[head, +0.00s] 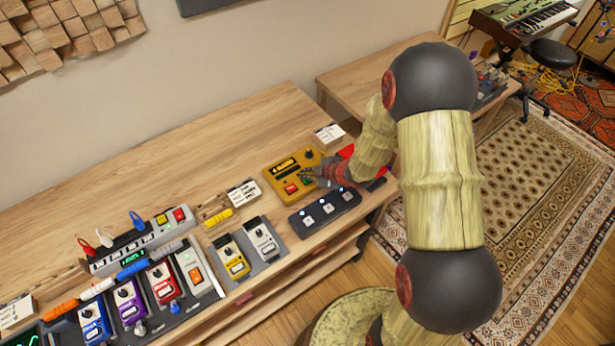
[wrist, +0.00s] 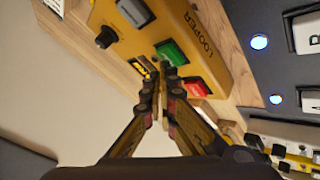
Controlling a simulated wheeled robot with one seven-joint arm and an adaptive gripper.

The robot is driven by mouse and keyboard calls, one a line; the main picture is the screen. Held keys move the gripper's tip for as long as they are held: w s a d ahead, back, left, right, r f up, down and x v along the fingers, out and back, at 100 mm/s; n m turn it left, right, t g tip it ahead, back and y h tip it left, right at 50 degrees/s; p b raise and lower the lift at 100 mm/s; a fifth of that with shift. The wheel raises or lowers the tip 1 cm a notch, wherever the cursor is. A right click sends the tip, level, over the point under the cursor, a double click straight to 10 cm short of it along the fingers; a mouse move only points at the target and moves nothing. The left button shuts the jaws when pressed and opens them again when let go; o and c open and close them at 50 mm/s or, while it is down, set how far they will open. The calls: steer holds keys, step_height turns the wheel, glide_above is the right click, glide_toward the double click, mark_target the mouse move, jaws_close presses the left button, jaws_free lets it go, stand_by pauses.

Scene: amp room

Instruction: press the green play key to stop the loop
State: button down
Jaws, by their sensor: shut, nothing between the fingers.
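The yellow looper box (head: 289,177) lies on the wooden bench, near its right end in the head view. In the wrist view the looper (wrist: 198,40) carries the word LOOPER, a green key (wrist: 172,52), a red key (wrist: 196,88) and a grey key (wrist: 136,12). My gripper (wrist: 165,74) is shut and empty. Its fingertips are close to the lower edge of the green key; whether they touch it I cannot tell. In the head view my gripper (head: 325,176) is at the right side of the looper, and the green key is hard to make out there.
A dark footswitch (head: 325,208) with lit blue lamps lies just in front of the looper. White label cards (head: 329,132) stand on the bench.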

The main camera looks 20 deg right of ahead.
mark_target(306, 180)
steer(key=shift+r, duration=0.45)
step_height(306, 180, up, 5)
steer(key=p, duration=0.5)
steer(key=shift+r, duration=0.1)
stand_by(0.7)
